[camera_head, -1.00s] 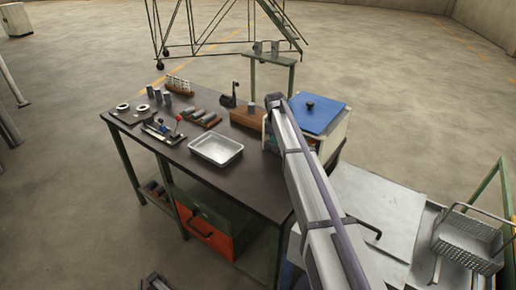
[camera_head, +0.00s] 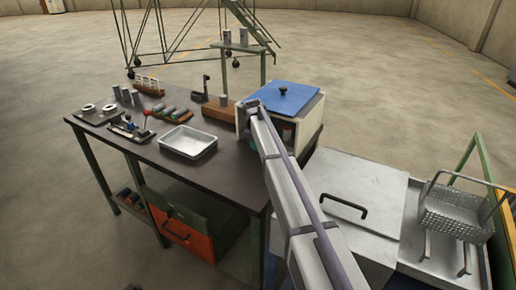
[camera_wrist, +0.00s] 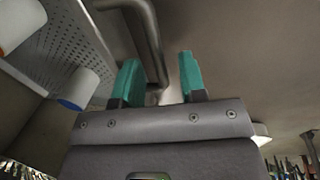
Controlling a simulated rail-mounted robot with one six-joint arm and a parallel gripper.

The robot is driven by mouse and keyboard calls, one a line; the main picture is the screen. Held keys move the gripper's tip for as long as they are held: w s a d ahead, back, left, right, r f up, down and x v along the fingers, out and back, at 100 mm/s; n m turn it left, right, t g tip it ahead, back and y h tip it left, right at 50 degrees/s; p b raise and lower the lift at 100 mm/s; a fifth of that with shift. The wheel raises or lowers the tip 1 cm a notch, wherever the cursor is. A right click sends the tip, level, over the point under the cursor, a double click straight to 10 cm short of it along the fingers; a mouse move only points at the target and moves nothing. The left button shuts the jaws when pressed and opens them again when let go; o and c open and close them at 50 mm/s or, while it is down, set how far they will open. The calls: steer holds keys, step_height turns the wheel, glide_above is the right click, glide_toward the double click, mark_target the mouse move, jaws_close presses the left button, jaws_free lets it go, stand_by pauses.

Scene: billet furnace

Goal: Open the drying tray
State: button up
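In the wrist view, my gripper (camera_wrist: 158,82) shows two teal fingertips, apart. A curved grey bar handle (camera_wrist: 148,35) runs down between them; whether the fingers touch it I cannot tell. A perforated metal tray (camera_wrist: 75,45), probably the drying tray, lies to the left with white cylinders (camera_wrist: 78,88) on it. In the head view, my arm reaches to the pale box with a blue lid (camera_head: 285,98) at the table's right end. The lid is down.
The dark table (camera_head: 205,172) holds a shallow metal pan (camera_head: 188,141), cylinders and small tools. An orange drawer (camera_head: 188,235) is below. A metal bench with a black handle (camera_head: 345,207) and a perforated basket (camera_head: 455,208) stand at right. A post stand (camera_head: 240,45) is behind.

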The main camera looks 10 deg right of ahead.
jaws_close()
stand_by(0.5)
